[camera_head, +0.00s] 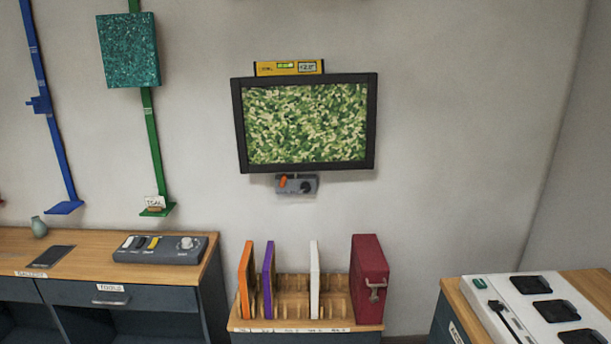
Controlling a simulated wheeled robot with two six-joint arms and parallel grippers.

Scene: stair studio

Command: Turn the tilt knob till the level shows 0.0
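A black-framed picture with a green mottled surface (305,122) hangs on the wall, tilted slightly. A yellow level (289,68) with a green vial and a small display sits on its top edge; the reading is too small to make out. A grey control box (296,184) is mounted below the picture. It bears an orange lever (283,181) at its left and a dark round knob (306,186) at its right. Neither of my grippers shows in the head view.
A wooden rack (330,323) below holds orange, purple and white panels and a red case (368,280). A wooden counter (90,265) with a grey control panel (160,249) stands at left. A white-topped unit (520,310) stands at right. The wall right of the picture is bare.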

